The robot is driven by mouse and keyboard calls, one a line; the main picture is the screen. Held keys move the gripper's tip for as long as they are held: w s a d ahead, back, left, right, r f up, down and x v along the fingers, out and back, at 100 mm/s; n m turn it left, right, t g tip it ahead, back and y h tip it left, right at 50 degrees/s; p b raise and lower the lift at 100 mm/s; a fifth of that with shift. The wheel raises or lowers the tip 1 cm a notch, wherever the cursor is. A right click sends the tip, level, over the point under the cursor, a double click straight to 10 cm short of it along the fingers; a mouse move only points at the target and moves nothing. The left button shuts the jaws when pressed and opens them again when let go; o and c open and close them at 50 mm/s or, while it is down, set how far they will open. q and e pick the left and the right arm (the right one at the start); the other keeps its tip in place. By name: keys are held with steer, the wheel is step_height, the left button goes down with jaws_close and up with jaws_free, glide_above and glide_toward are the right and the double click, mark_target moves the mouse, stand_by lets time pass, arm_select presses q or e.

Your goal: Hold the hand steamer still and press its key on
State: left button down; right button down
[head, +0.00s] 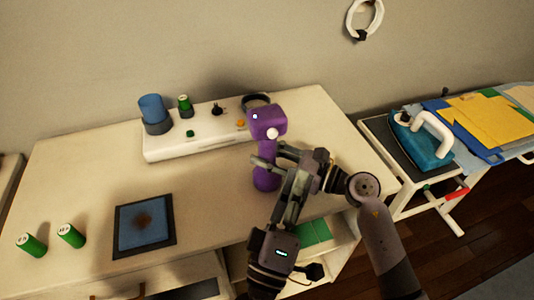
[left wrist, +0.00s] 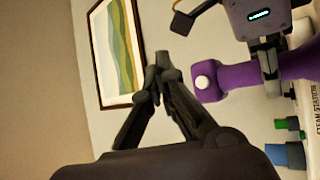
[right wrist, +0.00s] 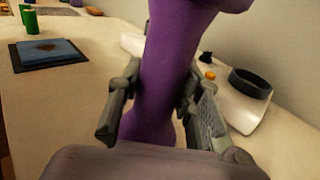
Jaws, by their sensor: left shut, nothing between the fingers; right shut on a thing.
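The purple hand steamer (head: 268,122) stands upright near the front of the white steam station, its round white key (head: 272,133) facing me. My right gripper (right wrist: 160,105) is shut on the steamer's handle (right wrist: 172,65), one finger on each side. My left gripper (left wrist: 155,78) is shut and empty. In the left wrist view its tips are beside the steamer head (left wrist: 226,82), with a small gap to the white key (left wrist: 203,82). In the head view the left gripper (head: 284,149) is just right of the steamer, partly overlapping my right gripper. Whether the key is pressed cannot be told.
Two green cans (head: 70,235) and a dark-framed blue pad (head: 144,226) lie on the left. A blue iron (head: 425,145) stands at the right.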

arm_select(q)
steer(key=w+a, duration=0.2)
steer(key=w, duration=0.5)
steer(key=shift+w+a, duration=0.25)
steer(key=shift+w, duration=0.1)
stand_by(1.1)
steer(key=shift+w+a, duration=0.15)
steer(key=shift+w, duration=0.25)
steer(key=shift+s, duration=0.45)
steer(key=s+d, duration=0.2)
steer(key=s, duration=0.3)
steer(key=shift+s, duration=0.35)
arm_select(e)
steer(key=c, duration=1.1)
jaws_free()
steer(key=shift+o, duration=0.2)
